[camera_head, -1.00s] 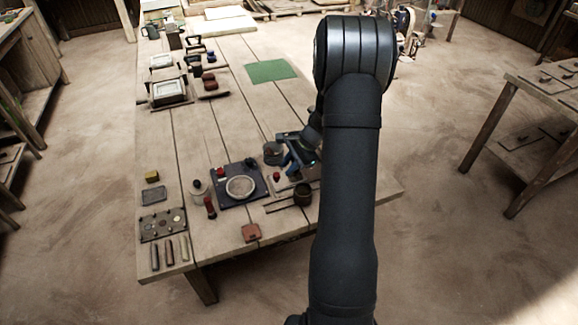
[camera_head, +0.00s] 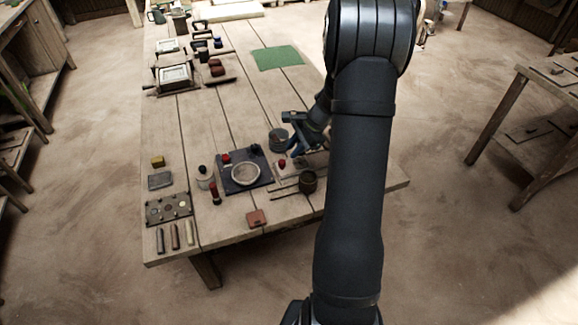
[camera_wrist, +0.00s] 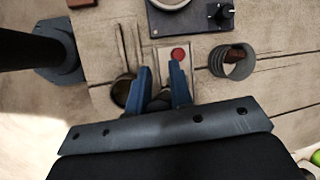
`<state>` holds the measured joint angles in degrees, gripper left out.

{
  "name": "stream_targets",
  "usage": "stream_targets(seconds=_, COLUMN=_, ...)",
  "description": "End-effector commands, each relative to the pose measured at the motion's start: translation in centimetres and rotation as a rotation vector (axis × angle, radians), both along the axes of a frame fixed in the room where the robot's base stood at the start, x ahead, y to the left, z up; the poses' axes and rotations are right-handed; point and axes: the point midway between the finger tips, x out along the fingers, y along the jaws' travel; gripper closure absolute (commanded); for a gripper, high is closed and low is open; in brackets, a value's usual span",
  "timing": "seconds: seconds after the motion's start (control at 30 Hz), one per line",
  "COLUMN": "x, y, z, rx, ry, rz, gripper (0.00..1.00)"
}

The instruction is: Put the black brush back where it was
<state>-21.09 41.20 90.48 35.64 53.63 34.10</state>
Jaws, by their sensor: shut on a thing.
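My gripper (camera_head: 299,147) hangs over the right part of the table, beside a grey can. In the wrist view its two blue fingers (camera_wrist: 161,80) are shut on a dark thing, seemingly the black brush (camera_wrist: 162,96), which is mostly hidden by the fingers and the gripper body. Under the fingertips is a pale board (camera_wrist: 171,50) with a red knob (camera_wrist: 180,54). The brush cannot be made out in the head view.
The grey can (camera_wrist: 232,62) with a brown thing inside stands right of the fingers in the wrist view. A brown pot (camera_head: 308,182) and thin rods (camera_head: 284,187) lie near the front edge. A dark plate (camera_head: 233,184) carries a round dish (camera_head: 245,173). The green mat (camera_head: 278,58) is bare.

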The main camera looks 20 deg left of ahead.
Motion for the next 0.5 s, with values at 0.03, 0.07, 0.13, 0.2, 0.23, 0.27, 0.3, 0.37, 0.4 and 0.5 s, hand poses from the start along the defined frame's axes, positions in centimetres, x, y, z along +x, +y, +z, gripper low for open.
stream_targets(seconds=0.03, x=-1.1, y=-0.4, z=0.1, rx=-0.002, ry=0.032, rz=-0.029, gripper=1.00)
stream_targets(seconds=0.07, x=-1.8, y=-0.6, z=0.1, rx=-0.003, ry=0.057, rz=-0.053, gripper=1.00)
stream_targets(seconds=0.13, x=-3.9, y=-1.1, z=0.1, rx=-0.008, ry=0.124, rz=-0.114, gripper=1.00)
stream_targets(seconds=0.2, x=-5.8, y=-1.6, z=0.2, rx=-0.013, ry=0.189, rz=-0.177, gripper=1.00)
stream_targets(seconds=0.23, x=-6.6, y=-1.8, z=0.3, rx=-0.016, ry=0.214, rz=-0.202, gripper=1.00)
stream_targets(seconds=0.27, x=-7.3, y=-2.0, z=0.3, rx=-0.019, ry=0.238, rz=-0.224, gripper=1.00)
stream_targets(seconds=0.3, x=-8.1, y=-2.2, z=0.4, rx=-0.021, ry=0.266, rz=-0.250, gripper=1.00)
stream_targets(seconds=0.37, x=-9.1, y=-2.4, z=0.4, rx=-0.027, ry=0.298, rz=-0.279, gripper=1.00)
stream_targets(seconds=0.4, x=-9.5, y=-2.3, z=0.3, rx=-0.029, ry=0.313, rz=-0.293, gripper=1.00)
stream_targets(seconds=0.5, x=-10.3, y=-1.2, z=-0.5, rx=-0.032, ry=0.329, rz=-0.306, gripper=1.00)
